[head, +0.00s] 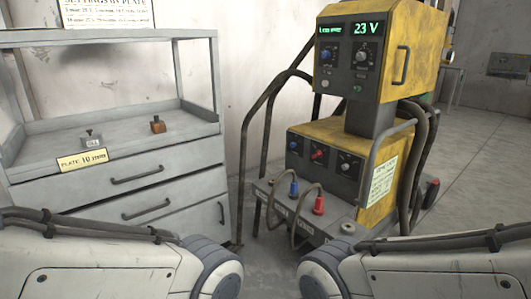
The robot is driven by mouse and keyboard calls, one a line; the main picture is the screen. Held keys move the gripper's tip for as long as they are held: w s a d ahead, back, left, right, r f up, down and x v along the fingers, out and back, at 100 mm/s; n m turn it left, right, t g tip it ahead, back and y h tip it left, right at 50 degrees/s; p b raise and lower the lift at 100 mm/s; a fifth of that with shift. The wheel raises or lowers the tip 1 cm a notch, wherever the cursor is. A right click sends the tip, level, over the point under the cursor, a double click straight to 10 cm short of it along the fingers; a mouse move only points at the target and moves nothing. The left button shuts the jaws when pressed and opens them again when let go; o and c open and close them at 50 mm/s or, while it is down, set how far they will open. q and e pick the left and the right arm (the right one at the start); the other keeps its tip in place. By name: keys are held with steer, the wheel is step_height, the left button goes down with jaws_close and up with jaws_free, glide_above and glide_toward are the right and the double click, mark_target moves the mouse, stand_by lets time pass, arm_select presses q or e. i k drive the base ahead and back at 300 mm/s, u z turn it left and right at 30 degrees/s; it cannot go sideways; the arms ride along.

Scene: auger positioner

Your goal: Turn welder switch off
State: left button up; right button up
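The yellow welder (411,50) stands right of centre. Its lit upper display (362,28) reads 23 V, with a blue knob and a dark dial (362,57) below. The lower panel has a blue knob (294,144), a red knob (317,154) and a black dial (344,165). A dark red-topped part (431,192) sticks up at the right side; I cannot tell what it is. I cannot make out which control is the welder's switch. Both my arms show at the bottom corners, but neither gripper is in view.
A grey drawer cabinet (150,190) stands at left, with two small blocks and a yellow "PLATE 10" label (82,160) on it. Blue (293,188) and red (319,204) cable plugs sit on the welder's front ledge. Thick cables hang on both sides. The floor at right is open.

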mark_target(317, 154)
steer(key=u, duration=0.2)
steer(key=i, duration=1.1)
steer(key=z, duration=0.7)
